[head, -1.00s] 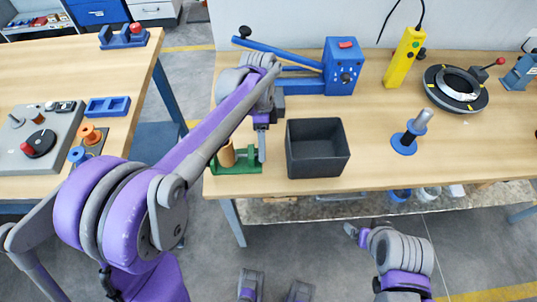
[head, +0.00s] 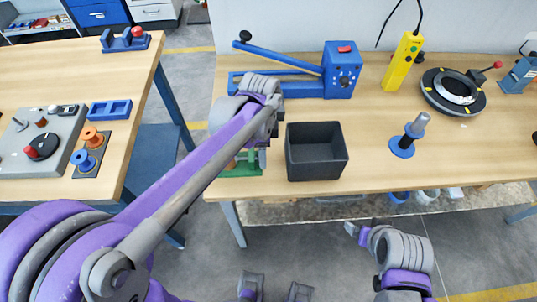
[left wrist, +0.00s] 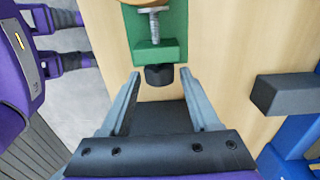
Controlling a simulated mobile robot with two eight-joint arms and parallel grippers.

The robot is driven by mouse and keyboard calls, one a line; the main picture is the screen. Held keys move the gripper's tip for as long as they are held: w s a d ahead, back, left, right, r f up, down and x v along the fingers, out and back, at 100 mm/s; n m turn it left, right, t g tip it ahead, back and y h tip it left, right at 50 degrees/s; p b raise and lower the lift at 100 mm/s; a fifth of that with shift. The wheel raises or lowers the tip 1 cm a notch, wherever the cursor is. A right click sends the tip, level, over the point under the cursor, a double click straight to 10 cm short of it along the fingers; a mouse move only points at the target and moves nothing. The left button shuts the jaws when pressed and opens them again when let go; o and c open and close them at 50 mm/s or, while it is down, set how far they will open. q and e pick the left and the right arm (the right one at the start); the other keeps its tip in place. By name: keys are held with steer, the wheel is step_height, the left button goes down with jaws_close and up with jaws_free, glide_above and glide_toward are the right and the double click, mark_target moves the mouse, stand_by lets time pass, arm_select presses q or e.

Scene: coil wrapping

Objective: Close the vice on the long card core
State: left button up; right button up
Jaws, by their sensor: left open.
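The green vice (head: 243,167) stands at the front left of the right-hand bench, mostly hidden behind my left arm in the head view. In the left wrist view its green block (left wrist: 155,52) shows with a metal screw (left wrist: 154,22) and a black knob (left wrist: 159,75). A small tan-brown bit of the card core (head: 231,165) shows by the vice; the rest is hidden. My left gripper (left wrist: 160,82) is open, its fingertips on either side of the knob with gaps showing. My right gripper (head: 357,233) is low in front of the bench; its jaws are unclear.
A dark grey bin (head: 317,172) stands just right of the vice. A blue lever machine (head: 341,72) is behind it. A blue-based spindle (head: 403,146), a yellow control box (head: 404,62) and a black ring (head: 432,97) are farther right. Bench top between bin and spindle is clear.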

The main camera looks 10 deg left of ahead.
arm_select(q)
steer(key=shift+s+d+t+y, duration=0.1)
steer(key=shift+s+t+y, duration=0.2)
steer(key=shift+t, duration=0.6)
steer(key=shift+s+t, duration=0.15)
steer(key=shift+t, duration=0.65)
steer(key=shift+y, duration=0.3)
steer(key=shift+f, duration=0.1)
steer(key=shift+s+d+f+t, duration=0.1)
steer(key=shift+d+t, duration=0.05)
steer(key=shift+t, duration=0.55)
steer(key=shift+s+t+y, duration=0.3)
steer(key=shift+t+y, duration=0.2)
steer(key=shift+t, duration=0.7)
steer(key=shift+w, duration=0.1)
